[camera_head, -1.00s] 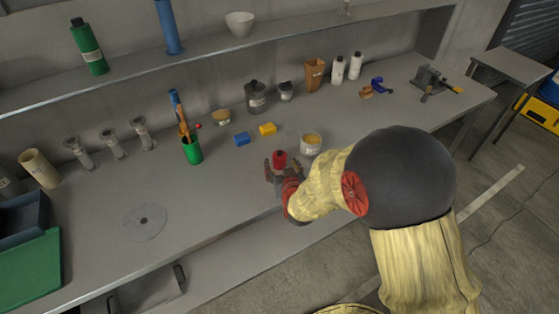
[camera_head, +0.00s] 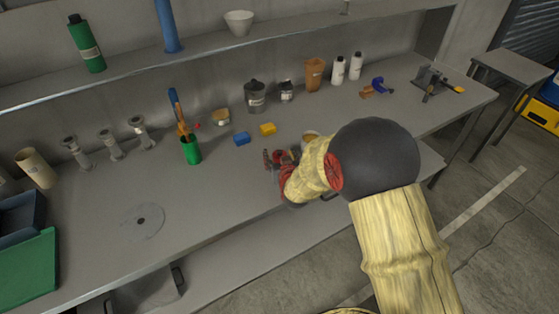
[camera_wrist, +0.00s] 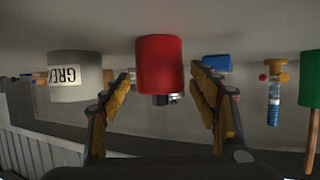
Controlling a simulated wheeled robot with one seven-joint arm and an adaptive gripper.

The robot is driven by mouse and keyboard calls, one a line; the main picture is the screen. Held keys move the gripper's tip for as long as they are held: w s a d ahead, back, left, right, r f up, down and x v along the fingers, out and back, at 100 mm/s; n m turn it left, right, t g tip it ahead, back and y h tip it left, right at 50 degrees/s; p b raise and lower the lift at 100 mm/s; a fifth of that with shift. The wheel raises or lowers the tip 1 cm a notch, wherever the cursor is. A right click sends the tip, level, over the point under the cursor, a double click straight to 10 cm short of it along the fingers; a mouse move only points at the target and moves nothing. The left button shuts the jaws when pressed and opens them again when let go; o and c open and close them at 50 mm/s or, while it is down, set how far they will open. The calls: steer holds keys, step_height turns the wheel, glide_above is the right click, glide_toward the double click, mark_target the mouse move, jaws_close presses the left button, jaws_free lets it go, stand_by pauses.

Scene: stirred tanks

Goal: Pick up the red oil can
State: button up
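The red oil can (camera_wrist: 160,64) is in the middle of the wrist view, which shows the bench upside down. In the head view only a bit of the red can (camera_head: 279,157) shows beside my gripper, and the rest is hidden. My gripper (camera_wrist: 162,82) is open, with one yellow-padded finger on each side of the can. A narrow gap shows between the can and each finger, so I see no grip on it. In the head view my gripper (camera_head: 277,160) is low over the bench near its front edge.
A pale tin labelled GREASE (camera_wrist: 76,76) stands close beside the can. A blue block (camera_head: 242,138) and a yellow block (camera_head: 268,129) lie behind. A green cup with tools (camera_head: 191,150) stands to the left.

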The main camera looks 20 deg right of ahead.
steer(key=shift+c, duration=1.2)
steer(key=c, duration=1)
steer(key=shift+c, duration=0.3)
steer(key=shift+r, duration=0.1)
